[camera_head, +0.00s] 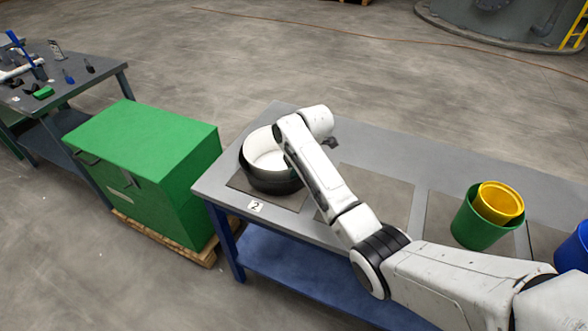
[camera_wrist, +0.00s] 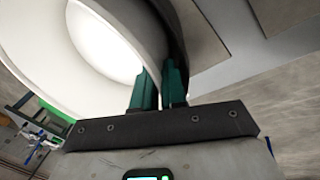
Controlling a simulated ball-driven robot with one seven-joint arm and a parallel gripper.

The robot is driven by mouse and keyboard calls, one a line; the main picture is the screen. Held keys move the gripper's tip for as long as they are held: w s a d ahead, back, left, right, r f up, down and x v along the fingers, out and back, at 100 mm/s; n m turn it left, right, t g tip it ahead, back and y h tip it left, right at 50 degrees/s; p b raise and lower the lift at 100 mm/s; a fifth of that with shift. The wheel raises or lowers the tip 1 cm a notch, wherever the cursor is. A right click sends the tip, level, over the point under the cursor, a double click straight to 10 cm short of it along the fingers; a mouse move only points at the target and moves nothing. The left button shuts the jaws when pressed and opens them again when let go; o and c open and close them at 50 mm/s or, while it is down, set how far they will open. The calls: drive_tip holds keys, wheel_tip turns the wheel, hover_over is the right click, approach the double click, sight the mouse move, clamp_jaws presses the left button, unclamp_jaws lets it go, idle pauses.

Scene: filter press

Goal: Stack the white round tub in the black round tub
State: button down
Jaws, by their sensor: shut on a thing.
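The white round tub (camera_head: 262,148) is nested in the black round tub (camera_head: 270,182) on the table's left end. Its pale rim and inner wall show above the dark rim. In the wrist view the white tub (camera_wrist: 105,45) fills the upper left, and the dark wall of the black tub (camera_wrist: 176,40) lies just outside it. My gripper (camera_wrist: 160,88) is shut on the white tub's wall, one teal finger on each side. My arm hides the fingers and the tubs' right side in the head view. Whether the white tub rests on the bottom is hidden.
The grey table (camera_head: 290,118) has dark square mats; a label "2" (camera_head: 256,206) sits by the tubs. A yellow tub (camera_head: 498,203) stands in a green tub (camera_head: 470,228) at right, beside a blue tub (camera_head: 575,250). A green cabinet (camera_head: 150,150) stands left.

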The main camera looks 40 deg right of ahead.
drive_tip(key=shift+f, duration=0.25)
drive_tip(key=c, duration=1.5)
unclamp_jaws()
drive_tip(key=shift+o, duration=0.2)
